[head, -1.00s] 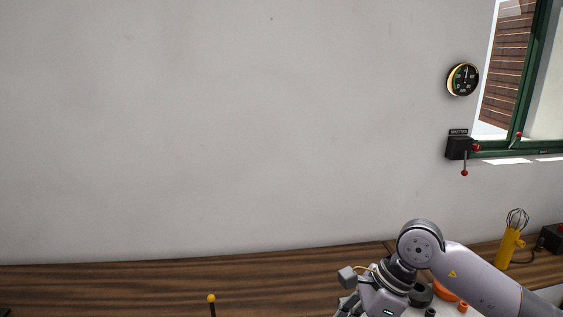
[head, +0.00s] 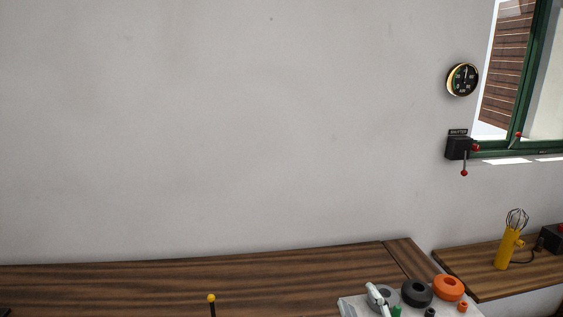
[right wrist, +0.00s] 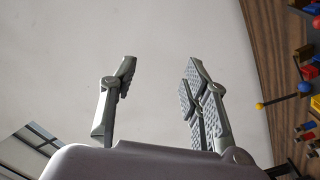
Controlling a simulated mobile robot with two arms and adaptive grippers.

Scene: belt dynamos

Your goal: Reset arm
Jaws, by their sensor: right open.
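My right gripper (right wrist: 160,80) shows in the right wrist view with its two fingers spread wide apart. Nothing is between them, and the pale wall lies beyond. In the head view the right arm is no longer across the bench; a pale grey piece (head: 376,298) shows at the bottom edge, and I cannot tell whether it is part of my gripper. My left gripper is in neither view.
A wooden bench (head: 150,283) runs along the wall. A pale tray (head: 352,306) carries a black ring (head: 416,292) and an orange ring (head: 448,287). A yellow-tipped rod (head: 211,299) stands in front. A yellow caged lamp (head: 507,247) stands right; a shutter lever (head: 464,160) is on the wall.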

